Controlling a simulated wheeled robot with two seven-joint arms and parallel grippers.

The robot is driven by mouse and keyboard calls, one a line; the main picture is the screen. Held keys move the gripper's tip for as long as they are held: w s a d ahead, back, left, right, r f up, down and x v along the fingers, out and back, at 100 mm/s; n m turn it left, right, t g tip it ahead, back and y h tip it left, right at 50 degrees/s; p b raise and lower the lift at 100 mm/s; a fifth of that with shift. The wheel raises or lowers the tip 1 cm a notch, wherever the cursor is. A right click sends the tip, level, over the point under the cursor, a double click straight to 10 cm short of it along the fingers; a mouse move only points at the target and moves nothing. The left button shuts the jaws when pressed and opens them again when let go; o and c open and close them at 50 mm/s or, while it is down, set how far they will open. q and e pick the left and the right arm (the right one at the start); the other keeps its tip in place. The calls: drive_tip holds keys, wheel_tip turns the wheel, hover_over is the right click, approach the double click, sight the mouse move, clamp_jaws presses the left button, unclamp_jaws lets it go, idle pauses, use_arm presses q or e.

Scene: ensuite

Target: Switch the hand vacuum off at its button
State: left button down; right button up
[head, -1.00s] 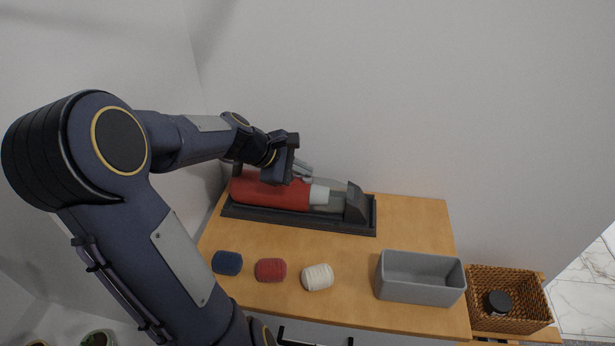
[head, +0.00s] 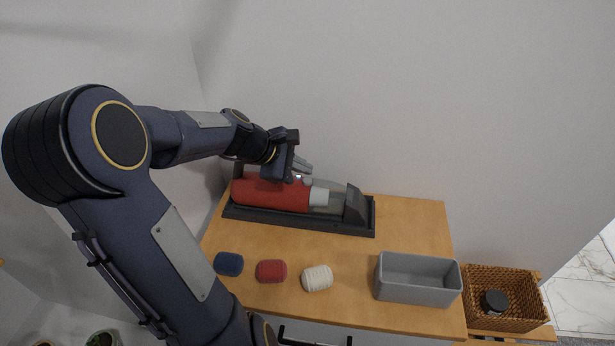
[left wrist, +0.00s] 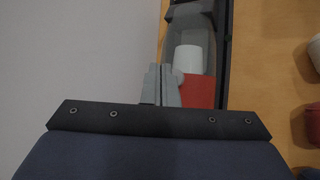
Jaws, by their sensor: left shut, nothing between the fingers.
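The hand vacuum (head: 270,193) has a red body, a white collar and a greyish clear nose. It lies in a dark tray-like stand (head: 290,220) at the back of the wooden table. It also shows in the left wrist view (left wrist: 198,92). My left gripper (head: 305,166) is over the vacuum's far side, near the red body's front end. Its grey fingers are shut with nothing between them. In the left wrist view the fingers (left wrist: 162,84) are beside the red body and collar. I cannot tell whether they touch it. The button is not clearly visible. My right gripper is not in view.
A blue roll (head: 228,264), a red roll (head: 271,271) and a white roll (head: 317,278) lie along the table's front. A grey bin (head: 418,292) stands at front right. A wicker basket (head: 525,313) with a dark-lidded jar is beyond the table's right edge. The wall is close behind.

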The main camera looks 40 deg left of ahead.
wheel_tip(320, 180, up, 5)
drive_tip(key=p, duration=0.4)
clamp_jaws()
idle(1.6)
